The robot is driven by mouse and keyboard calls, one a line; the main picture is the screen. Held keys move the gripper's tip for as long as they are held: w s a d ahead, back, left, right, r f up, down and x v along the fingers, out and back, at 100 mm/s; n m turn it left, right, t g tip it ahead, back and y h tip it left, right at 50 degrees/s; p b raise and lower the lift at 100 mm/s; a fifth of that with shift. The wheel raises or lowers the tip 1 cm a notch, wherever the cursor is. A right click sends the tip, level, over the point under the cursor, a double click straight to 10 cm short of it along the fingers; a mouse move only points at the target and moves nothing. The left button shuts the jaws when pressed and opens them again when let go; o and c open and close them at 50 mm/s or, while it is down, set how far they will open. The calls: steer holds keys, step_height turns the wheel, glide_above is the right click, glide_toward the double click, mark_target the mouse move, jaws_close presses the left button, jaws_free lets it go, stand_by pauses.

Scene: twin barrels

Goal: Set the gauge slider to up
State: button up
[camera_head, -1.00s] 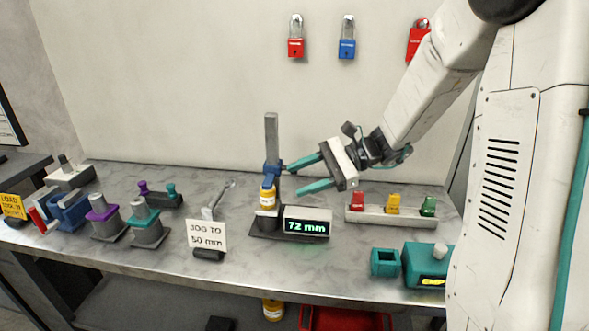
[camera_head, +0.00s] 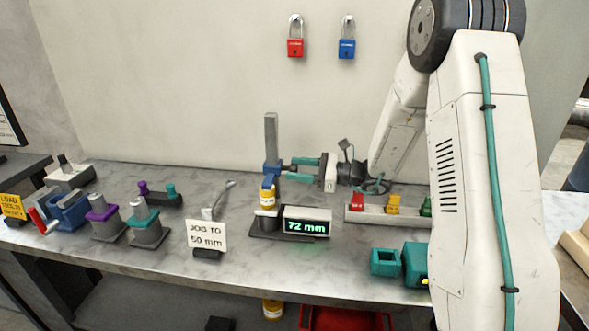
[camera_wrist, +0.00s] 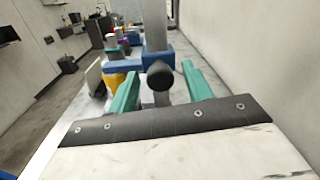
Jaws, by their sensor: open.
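The gauge has an upright grey column (camera_head: 271,135) on a dark base. Its blue slider (camera_head: 271,171) sits partway up the column, above a yellow-banded part (camera_head: 267,194). The gauge display (camera_head: 306,226) reads 72 mm. My gripper (camera_head: 288,168) is level with the slider, reaching in from its right with teal fingers open. In the wrist view, the blue slider (camera_wrist: 125,64) lies ahead, with a dark round knob (camera_wrist: 160,77) facing me between the parted fingers. I see gaps on both sides of the knob. Whether the fingertips touch the slider cannot be told.
A sign (camera_head: 206,236) reading "JOG TO 50 mm" stands left of the gauge. A rack (camera_head: 375,217) with coloured tags is at the right, behind teal blocks (camera_head: 385,262). Purple-topped (camera_head: 104,222) and teal-topped fixtures stand at the left. Padlocks (camera_head: 346,47) hang on the wall.

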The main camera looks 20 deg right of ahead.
steer(key=shift+w+a, duration=0.35)
steer(key=shift+a, duration=0.25)
jaws_close()
step_height(320, 180, up, 10)
steer(key=shift+w+r, duration=0.1)
steer(key=shift+r, duration=0.1)
steer(key=shift+c, duration=0.2)
jaws_free()
steer(key=shift+r, duration=0.1)
steer(key=shift+o, duration=0.2)
